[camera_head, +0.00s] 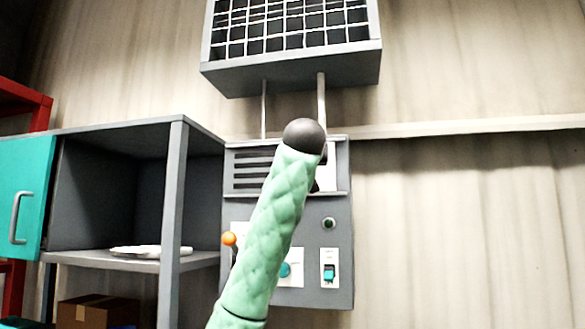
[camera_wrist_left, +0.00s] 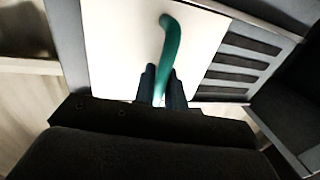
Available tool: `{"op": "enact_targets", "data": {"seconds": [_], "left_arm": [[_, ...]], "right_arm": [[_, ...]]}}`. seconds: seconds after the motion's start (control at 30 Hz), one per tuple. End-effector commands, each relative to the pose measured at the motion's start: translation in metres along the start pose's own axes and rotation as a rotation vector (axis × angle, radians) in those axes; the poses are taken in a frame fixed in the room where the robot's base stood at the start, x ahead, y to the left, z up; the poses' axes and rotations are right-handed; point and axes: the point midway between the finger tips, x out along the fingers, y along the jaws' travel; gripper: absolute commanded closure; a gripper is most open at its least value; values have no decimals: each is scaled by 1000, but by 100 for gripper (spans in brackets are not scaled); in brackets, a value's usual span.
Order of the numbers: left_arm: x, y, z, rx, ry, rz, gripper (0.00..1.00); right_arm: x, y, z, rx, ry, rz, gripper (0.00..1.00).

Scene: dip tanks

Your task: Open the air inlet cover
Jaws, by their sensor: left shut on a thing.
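The air inlet cover is a flat white panel (camera_wrist_left: 120,45) with a curved green handle (camera_wrist_left: 171,42) in the left wrist view. My left gripper (camera_wrist_left: 161,88) is shut on the handle, with its dark fingers on either side of the handle's lower end. Dark slots of the air inlet (camera_wrist_left: 243,62) show uncovered beside the panel. In the head view, the inlet slots (camera_head: 252,169) are at the upper left of a grey control box, and part of the white cover (camera_head: 328,172) shows to their right. My green-sleeved arm hides the handle and gripper there. My right gripper is out of view.
The grey control box (camera_head: 338,262) carries an orange-tipped lever (camera_head: 229,239), a teal switch (camera_head: 329,272) and a round green button (camera_head: 329,223). A grey cabinet (camera_head: 172,215) with a teal door (camera_head: 22,200) stands left. A grilled unit (camera_head: 290,60) hangs above.

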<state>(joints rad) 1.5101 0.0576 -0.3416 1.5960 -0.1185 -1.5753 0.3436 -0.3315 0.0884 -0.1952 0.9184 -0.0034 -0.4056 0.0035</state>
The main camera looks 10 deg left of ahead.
Motion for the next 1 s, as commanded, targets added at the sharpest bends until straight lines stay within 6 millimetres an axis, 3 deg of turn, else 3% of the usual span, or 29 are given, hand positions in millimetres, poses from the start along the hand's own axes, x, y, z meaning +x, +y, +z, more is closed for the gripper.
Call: {"op": "enact_targets", "data": {"seconds": [0.47, 0.5, 0.6, 1.0], "left_arm": [[-2, 8, -1, 0, 2, 0, 100], [-2, 8, -1, 0, 2, 0, 86], [-2, 8, -1, 0, 1, 0, 70], [-7, 8, 1, 0, 3, 1, 70]], "right_arm": [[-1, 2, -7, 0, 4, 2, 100], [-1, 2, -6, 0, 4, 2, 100], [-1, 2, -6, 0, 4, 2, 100], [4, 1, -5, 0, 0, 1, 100]]}}
